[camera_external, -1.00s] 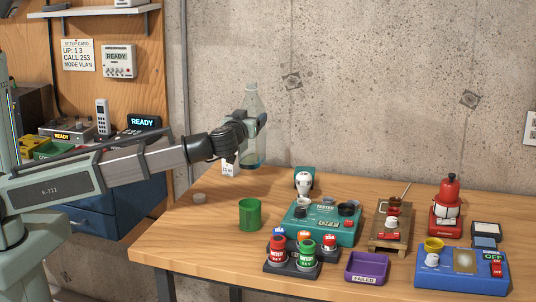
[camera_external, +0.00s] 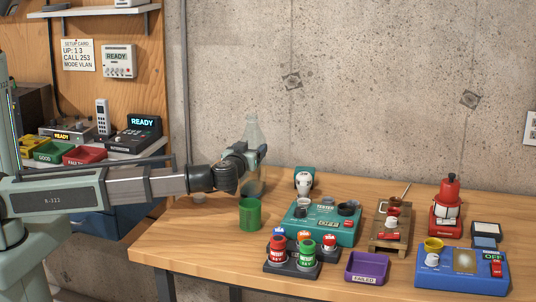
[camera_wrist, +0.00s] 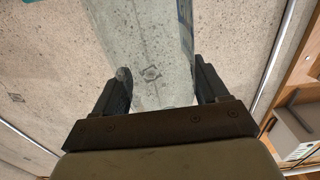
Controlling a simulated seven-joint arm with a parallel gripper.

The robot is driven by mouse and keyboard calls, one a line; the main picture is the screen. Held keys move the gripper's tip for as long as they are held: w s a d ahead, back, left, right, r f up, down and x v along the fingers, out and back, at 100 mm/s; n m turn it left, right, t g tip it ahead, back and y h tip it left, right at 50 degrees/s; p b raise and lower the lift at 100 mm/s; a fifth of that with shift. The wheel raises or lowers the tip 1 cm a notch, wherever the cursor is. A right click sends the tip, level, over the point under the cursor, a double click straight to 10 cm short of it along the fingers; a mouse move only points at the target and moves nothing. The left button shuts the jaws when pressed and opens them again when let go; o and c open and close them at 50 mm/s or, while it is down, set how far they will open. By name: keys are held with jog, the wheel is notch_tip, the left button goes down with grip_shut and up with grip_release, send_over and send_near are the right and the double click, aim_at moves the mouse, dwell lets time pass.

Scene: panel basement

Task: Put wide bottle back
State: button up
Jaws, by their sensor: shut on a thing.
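The wide bottle is a clear, see-through bottle (camera_external: 252,132) with a narrow neck, upright at the left rear of the wooden table. My gripper (camera_external: 256,154) is shut on the bottle's body from the left. In the wrist view the clear bottle (camera_wrist: 150,50) lies between the two dark fingers of my gripper (camera_wrist: 160,92). The bottle's lower part shows low over the table, behind the green cup. I cannot tell whether its base touches the table.
A green cup (camera_external: 250,215) stands just in front of the bottle. A teal tester (camera_external: 322,222), a rack with red and green cans (camera_external: 292,254) and a purple tray (camera_external: 367,268) stand to the right. The table's left front is clear.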

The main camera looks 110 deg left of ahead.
jog(key=shift+f, duration=0.25)
jog(key=o, duration=1.6)
jog(key=d, duration=1.2)
jog(key=shift+r, duration=0.15)
